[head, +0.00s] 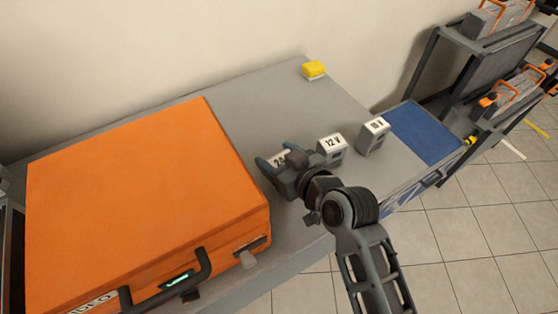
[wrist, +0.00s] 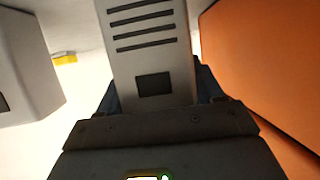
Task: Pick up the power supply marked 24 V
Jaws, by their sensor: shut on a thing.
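My gripper (head: 278,173) is shut on a grey power supply with a white label (head: 279,160), next to the orange case. Only "2" and part of another character of its label show in the head view; my gripper hides the rest. In the wrist view the held power supply (wrist: 152,50) shows dark vent slots and a dark square socket, between the fingers. A power supply marked 12 V (head: 332,148) stands to its right on the grey table. Another power supply (head: 374,135) stands further right; its label is too small to read surely. I cannot tell whether the held one touches the table.
A large orange case (head: 130,200) fills the left of the grey table (head: 245,110). A blue mat (head: 425,130) is at the right end. A dark rack (head: 470,65) with orange-handled units stands beyond.

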